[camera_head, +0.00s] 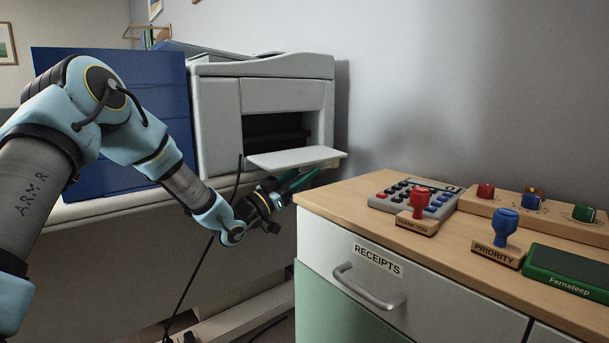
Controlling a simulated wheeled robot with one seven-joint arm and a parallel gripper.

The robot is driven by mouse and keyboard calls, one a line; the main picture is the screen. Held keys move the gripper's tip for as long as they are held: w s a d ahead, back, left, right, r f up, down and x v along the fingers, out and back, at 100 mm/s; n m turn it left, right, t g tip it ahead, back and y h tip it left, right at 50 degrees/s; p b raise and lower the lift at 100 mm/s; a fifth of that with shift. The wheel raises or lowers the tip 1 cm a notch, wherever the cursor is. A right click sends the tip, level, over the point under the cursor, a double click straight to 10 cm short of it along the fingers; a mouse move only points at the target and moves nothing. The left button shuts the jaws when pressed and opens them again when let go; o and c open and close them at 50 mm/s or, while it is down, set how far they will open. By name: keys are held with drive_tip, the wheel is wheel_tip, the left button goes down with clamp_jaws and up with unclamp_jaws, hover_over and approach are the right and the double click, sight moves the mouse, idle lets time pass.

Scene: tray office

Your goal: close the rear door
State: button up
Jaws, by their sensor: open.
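The rear door (296,157) is a pale flap on the grey printer (217,115). It hangs open, roughly level, below a dark opening (275,131) in the printer's body. My gripper (302,180) is just below the flap, near its right-hand part, with its dark green fingers pointing right. The fingers are apart and hold nothing that I can see. I cannot tell whether they touch the flap's underside.
A wooden-topped cabinet (345,188) stands close to the right of my gripper, with a RECEIPTS drawer handle (369,290). Stamps, a calculator (386,203) and a green box (568,270) are on top. A blue panel (88,130) stands left of the printer. A black cable (196,268) hangs nearby.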

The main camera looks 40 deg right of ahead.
drive_tip(key=shift+c, duration=0.2)
clamp_jaws()
idle(1.3)
